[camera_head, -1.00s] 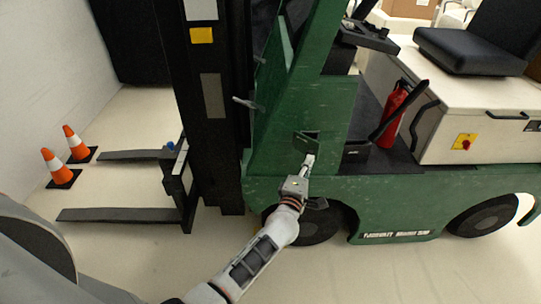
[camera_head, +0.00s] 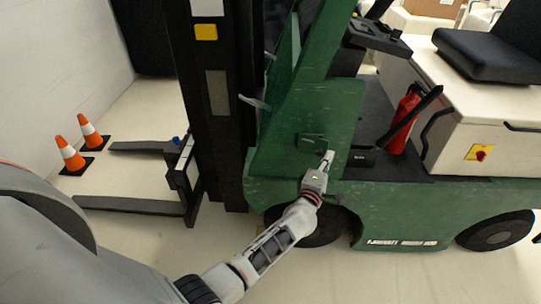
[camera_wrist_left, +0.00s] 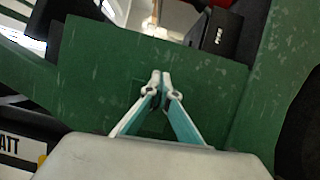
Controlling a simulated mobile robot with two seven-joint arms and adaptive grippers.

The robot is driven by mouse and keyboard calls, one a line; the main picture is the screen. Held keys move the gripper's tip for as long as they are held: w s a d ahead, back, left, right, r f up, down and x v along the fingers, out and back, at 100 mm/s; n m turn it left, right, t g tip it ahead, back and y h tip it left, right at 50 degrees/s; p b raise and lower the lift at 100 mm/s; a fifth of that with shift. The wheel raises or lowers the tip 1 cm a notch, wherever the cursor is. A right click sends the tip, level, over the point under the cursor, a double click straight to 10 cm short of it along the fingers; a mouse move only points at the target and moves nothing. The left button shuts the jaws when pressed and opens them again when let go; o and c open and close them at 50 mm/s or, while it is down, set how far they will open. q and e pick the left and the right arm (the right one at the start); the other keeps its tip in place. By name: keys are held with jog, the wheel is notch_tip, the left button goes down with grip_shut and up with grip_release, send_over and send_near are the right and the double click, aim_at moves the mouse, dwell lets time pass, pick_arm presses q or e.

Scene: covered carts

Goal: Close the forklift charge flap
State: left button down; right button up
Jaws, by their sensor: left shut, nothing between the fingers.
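The green forklift (camera_head: 400,215) stands ahead with its green body panel facing me. The charge flap (camera_head: 311,139) is a small green panel on its side, with a dark line along its upper edge; I cannot tell exactly how far it stands open. My left gripper (camera_head: 327,157) is just below and right of the flap, fingers shut and empty. In the left wrist view the shut fingertips (camera_wrist_left: 161,82) are in front of a square outline on the green panel (camera_wrist_left: 95,75), partly hidden by the fingers. Contact is unclear. My right gripper is not in view.
The black mast (camera_head: 215,100) and forks (camera_head: 130,205) are left of the flap. Orange cones (camera_head: 72,156) stand by the left wall. A red extinguisher (camera_head: 403,120) and black seat (camera_head: 485,55) are on the right. Pale floor is clear in front.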

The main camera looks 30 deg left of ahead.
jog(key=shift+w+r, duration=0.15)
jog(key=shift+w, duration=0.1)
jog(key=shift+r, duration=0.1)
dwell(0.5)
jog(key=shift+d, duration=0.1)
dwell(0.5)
